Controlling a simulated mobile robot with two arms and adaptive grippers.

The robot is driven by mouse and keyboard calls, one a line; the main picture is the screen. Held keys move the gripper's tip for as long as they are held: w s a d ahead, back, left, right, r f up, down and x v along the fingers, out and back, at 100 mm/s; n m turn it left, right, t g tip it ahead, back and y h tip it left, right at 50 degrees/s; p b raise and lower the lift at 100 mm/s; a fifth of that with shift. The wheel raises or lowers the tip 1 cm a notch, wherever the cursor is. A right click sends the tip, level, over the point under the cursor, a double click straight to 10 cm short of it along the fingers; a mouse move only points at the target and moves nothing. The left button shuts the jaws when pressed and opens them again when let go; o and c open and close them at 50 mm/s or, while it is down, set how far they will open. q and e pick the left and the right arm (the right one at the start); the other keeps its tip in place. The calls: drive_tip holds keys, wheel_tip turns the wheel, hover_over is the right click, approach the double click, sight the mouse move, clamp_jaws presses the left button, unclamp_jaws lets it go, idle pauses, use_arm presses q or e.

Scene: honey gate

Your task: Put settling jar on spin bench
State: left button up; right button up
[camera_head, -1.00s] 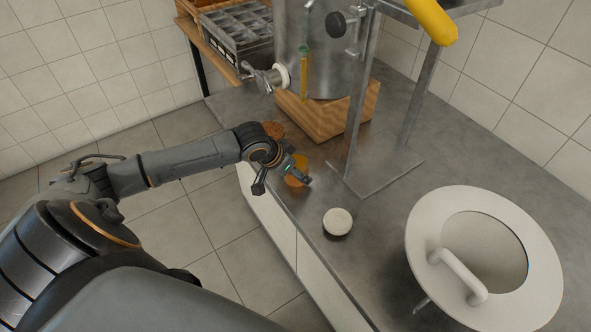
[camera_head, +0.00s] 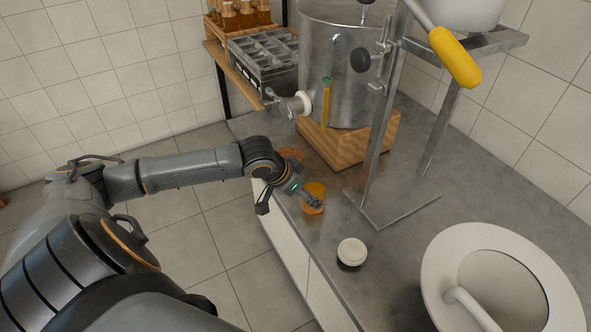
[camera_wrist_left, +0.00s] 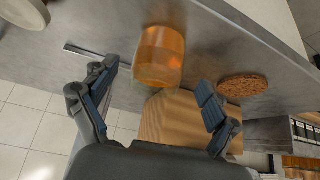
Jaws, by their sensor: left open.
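An amber jar (camera_head: 314,190), which looks like the settling jar, stands on the grey metal worktop (camera_head: 330,245) near its front left edge. It also shows in the left wrist view (camera_wrist_left: 160,58), with no lid visible. My left gripper (camera_head: 289,204) is at the jar, and one finger covers part of it in the head view. In the left wrist view my fingers (camera_wrist_left: 158,103) are spread wide, and the jar is ahead of them with nothing gripped. I cannot tell which surface is the spin bench. My right gripper is not in view.
A round cork mat (camera_head: 291,155) lies behind the jar. A metal tank (camera_head: 345,75) with a tap stands on a wooden block (camera_head: 350,142).

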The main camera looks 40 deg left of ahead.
use_arm(q)
drive_tip(key=d+v, duration=0.1)
drive_tip(key=v, duration=0.5)
drive_tip(key=shift+a+r, duration=0.25)
drive_tip(key=shift+a, duration=0.2)
drive_tip(key=shift+s, duration=0.1)
